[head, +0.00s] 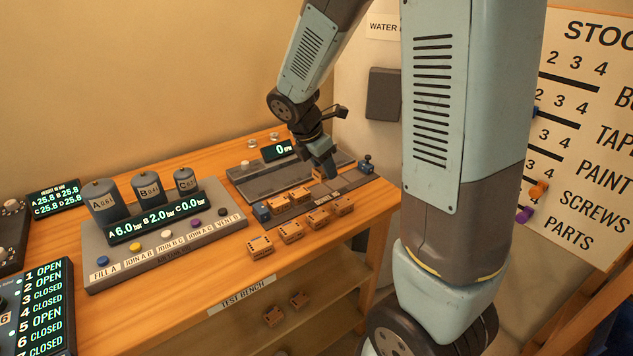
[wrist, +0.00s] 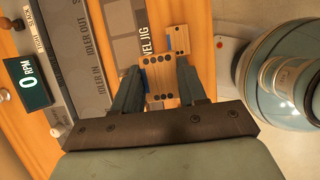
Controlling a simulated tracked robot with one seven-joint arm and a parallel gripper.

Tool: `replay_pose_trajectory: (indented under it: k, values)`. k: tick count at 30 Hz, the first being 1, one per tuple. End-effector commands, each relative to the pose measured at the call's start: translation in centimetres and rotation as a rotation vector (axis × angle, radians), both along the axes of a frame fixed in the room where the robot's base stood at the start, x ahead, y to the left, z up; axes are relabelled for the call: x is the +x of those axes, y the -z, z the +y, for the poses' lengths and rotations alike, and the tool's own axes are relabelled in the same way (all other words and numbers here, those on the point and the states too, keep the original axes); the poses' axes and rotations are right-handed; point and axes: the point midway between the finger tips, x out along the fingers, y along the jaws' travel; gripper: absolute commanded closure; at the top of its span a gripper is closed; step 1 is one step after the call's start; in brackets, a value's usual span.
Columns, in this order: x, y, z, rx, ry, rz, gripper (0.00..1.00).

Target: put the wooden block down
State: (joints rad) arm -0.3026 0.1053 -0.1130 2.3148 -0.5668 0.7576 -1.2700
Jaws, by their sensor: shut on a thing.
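My gripper (wrist: 160,88) is shut on a wooden block (wrist: 162,76), which shows between the two fingers in the wrist view with dark holes along its lower face. Another wooden block (wrist: 180,40) lies just beyond the fingertips, near the level jig label. In the head view my gripper (head: 322,168) points down over the back right of the bench, at the jig strip. The held block is mostly hidden there, and I cannot tell whether it touches the surface below.
A panel with three tanks (head: 150,230) stands to the left. A grey device with a 0 RPM display (head: 278,151) sits behind the strip.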

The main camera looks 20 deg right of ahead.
Motion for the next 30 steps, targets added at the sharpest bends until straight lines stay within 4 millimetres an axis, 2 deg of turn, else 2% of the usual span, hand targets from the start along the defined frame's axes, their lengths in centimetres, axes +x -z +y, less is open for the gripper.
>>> replay_pose_trajectory:
  k: [6, 15, 26, 30]
  values:
    - [3.4, 1.9, -0.3, -0.001, 0.0, 0.003, 0.92]
    - [6.3, 5.6, -0.7, -0.001, 0.0, 0.002, 0.92]
    - [7.7, 7.2, -0.8, 0.0, 0.0, 0.001, 0.92]
    - [7.8, 8.8, -0.8, -0.001, -0.001, 0.002, 0.92]
